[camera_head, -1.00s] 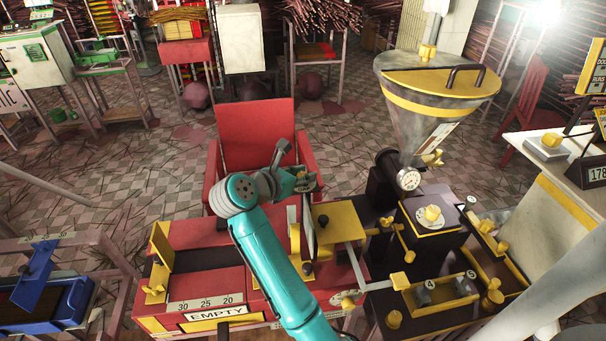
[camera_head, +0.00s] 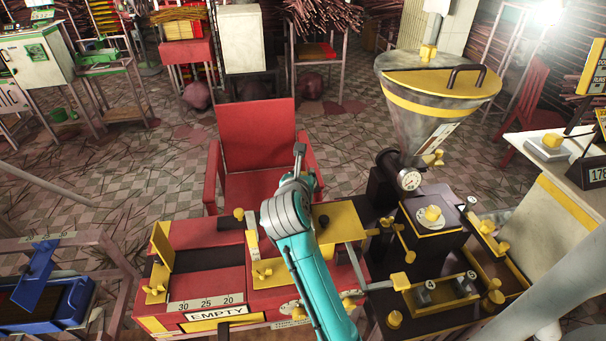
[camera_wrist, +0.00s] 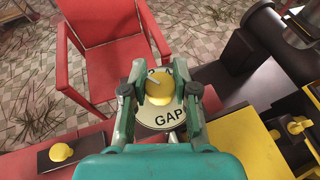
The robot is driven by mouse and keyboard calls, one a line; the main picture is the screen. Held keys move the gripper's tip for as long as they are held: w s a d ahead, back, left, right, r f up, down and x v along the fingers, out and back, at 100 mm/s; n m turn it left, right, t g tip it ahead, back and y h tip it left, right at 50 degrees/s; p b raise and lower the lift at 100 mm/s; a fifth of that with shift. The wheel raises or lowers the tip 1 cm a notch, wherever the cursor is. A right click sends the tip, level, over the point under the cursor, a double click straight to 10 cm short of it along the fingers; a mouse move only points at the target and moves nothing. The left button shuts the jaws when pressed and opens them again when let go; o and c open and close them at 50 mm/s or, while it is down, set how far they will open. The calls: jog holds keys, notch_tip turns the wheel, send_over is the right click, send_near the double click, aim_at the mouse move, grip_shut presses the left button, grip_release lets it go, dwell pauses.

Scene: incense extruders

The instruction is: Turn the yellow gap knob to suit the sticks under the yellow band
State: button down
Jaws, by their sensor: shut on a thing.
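In the wrist view the round yellow gap knob (camera_wrist: 160,90) sits on a pale dial plate lettered GAP (camera_wrist: 168,121). A thin pale pointer line shows on the knob's top. My gripper (camera_wrist: 160,76) has one finger on each side of the knob and is shut on it. The dial's scale marks are hidden or too small to read. I cannot make out which sticks lie under a yellow band.
A red chair (camera_head: 255,137) stands behind the red bench, which bears a 30, 25, 20 scale (camera_head: 206,303) and an EMPTY sign (camera_head: 216,314). A steel hopper with a yellow band (camera_head: 425,106) and the yellow-knobbed machine stand to the right. A blue tray (camera_head: 62,308) is at left.

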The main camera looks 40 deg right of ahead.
dwell(0.4)
jog(key=c, duration=0.9)
grip_release()
jog(key=shift+o, duration=0.2)
jog(key=v, duration=1.2)
jog(key=shift+s+d, duration=0.1)
